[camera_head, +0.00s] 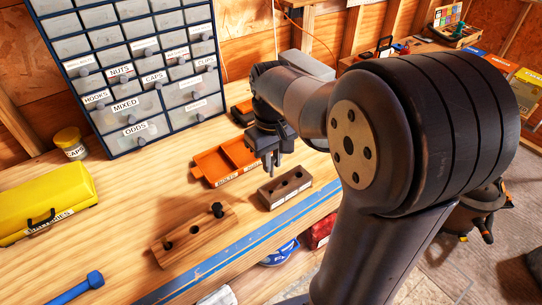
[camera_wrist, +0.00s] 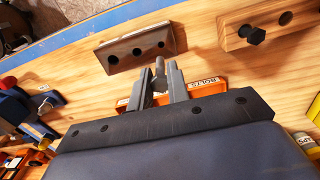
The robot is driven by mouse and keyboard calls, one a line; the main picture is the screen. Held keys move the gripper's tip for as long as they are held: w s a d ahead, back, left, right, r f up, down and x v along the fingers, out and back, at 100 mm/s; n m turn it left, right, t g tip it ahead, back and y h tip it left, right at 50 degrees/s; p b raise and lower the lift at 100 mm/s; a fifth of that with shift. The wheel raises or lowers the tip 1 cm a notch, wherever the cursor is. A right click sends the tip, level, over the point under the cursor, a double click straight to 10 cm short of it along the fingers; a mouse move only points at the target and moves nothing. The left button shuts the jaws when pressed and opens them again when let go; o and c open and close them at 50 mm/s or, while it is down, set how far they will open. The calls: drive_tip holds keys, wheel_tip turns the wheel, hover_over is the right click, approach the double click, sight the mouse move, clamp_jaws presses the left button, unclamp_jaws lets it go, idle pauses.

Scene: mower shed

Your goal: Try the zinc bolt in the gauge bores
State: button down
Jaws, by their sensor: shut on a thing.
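My gripper (camera_head: 270,160) hangs above the bench, beside the orange tray and behind the dark gauge block. In the wrist view its fingers (camera_wrist: 160,80) are closed on a small grey zinc bolt (camera_wrist: 159,66), whose end shows between the fingertips. The dark brown gauge block (camera_head: 285,187) has a row of three bores and a label on its front. It lies ahead of the fingertips in the wrist view (camera_wrist: 135,48), apart from the bolt. A lighter wooden block (camera_head: 179,246) has open bores and a black bolt (camera_head: 217,210) standing in its right end.
An orange tray labelled BOLTS (camera_head: 210,165) lies beside the gripper. A drawer cabinet (camera_head: 140,108) stands behind, with a yellow case (camera_head: 45,200) and yellow tub (camera_head: 71,143) at left. A blue strip (camera_head: 240,252) marks the bench's front edge.

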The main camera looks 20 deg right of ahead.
sight(271, 175)
drive_tip(key=shift+s+a, duration=0.1)
drive_tip(key=shift+s+a+f, duration=0.15)
drive_tip(key=shift+s+f, duration=0.05)
drive_tip(key=shift+f, duration=0.25)
drive_tip(key=shift+w+f+b, duration=0.15)
drive_tip(key=shift+f+b, duration=0.75)
drive_tip(key=shift+f, duration=0.3)
drive_tip(key=shift+w+f+b, duration=0.15)
drive_tip(key=shift+f+b, duration=0.7)
drive_tip(key=shift+f, duration=0.3)
drive_tip(key=shift+f, duration=0.4)
drive_tip(key=shift+r, duration=0.1)
drive_tip(key=shift+r+p, duration=0.3)
drive_tip(key=shift+p, duration=0.05)
drive_tip(key=shift+d+f, duration=0.2)
drive_tip(key=shift+r+p, duration=0.25)
drive_tip(key=shift+p, duration=0.05)
drive_tip(key=shift+f, duration=0.4)
idle(0.4)
